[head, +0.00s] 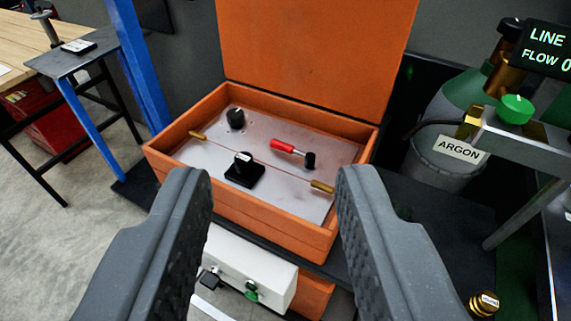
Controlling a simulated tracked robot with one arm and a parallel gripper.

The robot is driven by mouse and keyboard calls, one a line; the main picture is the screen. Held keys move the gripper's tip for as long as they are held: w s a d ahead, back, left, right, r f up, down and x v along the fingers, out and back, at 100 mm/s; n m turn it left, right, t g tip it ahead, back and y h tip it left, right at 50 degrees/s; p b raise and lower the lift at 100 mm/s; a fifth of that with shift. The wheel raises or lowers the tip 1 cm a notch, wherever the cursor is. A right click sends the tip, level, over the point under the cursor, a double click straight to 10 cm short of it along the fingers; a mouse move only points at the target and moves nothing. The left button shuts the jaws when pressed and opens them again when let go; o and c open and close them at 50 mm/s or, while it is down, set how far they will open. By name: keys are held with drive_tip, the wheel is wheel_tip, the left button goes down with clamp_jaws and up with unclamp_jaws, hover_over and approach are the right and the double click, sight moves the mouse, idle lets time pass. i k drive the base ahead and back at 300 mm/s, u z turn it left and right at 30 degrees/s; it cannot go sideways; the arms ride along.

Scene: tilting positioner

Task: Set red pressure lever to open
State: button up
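The red pressure lever (287,147) lies on the grey panel (205,150) inside an open orange box (290,228). Its red handle points to the left, and its black pivot end (309,160) is on the right. No open or shut marking for it can be read. My gripper (272,180) is open and empty, with its two dark fingers apart in the foreground. The fingers are in front of the box, and the lever shows between them, farther away. They do not appear to touch anything.
The panel also carries a black knob (236,118), a black switch block (244,170) and brass fittings (322,187). The raised orange lid (315,50) stands behind. A white control box (245,268) is below, an argon cylinder (440,130) right, a blue post (138,65) left.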

sight(309, 158)
drive_tip(key=u, duration=0.05)
drive_tip(key=k, duration=0.95)
drive_tip(key=z, duration=0.3)
drive_tip(key=i, duration=1.75)
drive_tip(key=u, duration=0.75)
